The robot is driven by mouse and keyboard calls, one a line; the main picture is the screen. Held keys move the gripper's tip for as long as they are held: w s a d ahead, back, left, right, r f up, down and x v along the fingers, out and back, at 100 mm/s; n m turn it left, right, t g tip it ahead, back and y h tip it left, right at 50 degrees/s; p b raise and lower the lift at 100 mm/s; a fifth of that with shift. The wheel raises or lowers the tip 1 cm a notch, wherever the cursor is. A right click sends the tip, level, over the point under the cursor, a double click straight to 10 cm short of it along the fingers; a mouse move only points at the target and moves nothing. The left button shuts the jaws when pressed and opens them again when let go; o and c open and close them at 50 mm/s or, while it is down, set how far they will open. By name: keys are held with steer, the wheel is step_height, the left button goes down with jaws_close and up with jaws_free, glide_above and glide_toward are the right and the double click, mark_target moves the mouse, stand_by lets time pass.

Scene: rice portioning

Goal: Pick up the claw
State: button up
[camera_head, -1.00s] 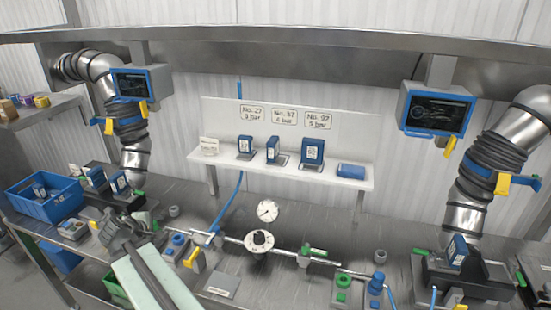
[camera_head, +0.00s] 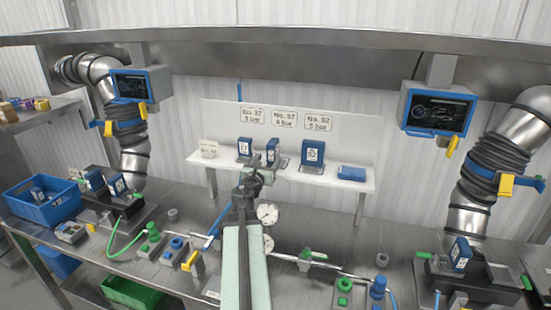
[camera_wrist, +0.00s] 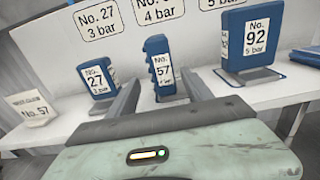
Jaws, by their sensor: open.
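Nothing in view is labelled as a claw. Three blue numbered blocks stand upright on the white shelf (camera_head: 340,182): No. 27 (camera_head: 244,150), No. 57 (camera_head: 272,151) and No. 92 (camera_head: 312,154). In the wrist view, No. 27 (camera_wrist: 97,80) is at left, No. 57 (camera_wrist: 159,68) in the middle and No. 92 (camera_wrist: 252,38) at right. My gripper (camera_head: 257,174) is open and empty at the shelf's front, below No. 57. In the wrist view, its fingers (camera_wrist: 160,90) show on either side of No. 57's lower part. I see no contact.
A small No. 57 sign (camera_head: 208,148) stands at the shelf's left end. A flat blue item (camera_head: 352,173) lies at the right end. Gauges (camera_head: 267,214) and pipework are below the shelf. A blue crate (camera_head: 45,205) is at far left, and two metal ducts flank the bench.

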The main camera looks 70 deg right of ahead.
mark_target(273, 154)
steer(key=d, duration=0.5)
steer(key=shift+d+r, duration=0.1)
steer(key=shift+r, duration=0.1)
steer(key=shift+c, duration=0.3)
jaws_close()
stand_by(0.9)
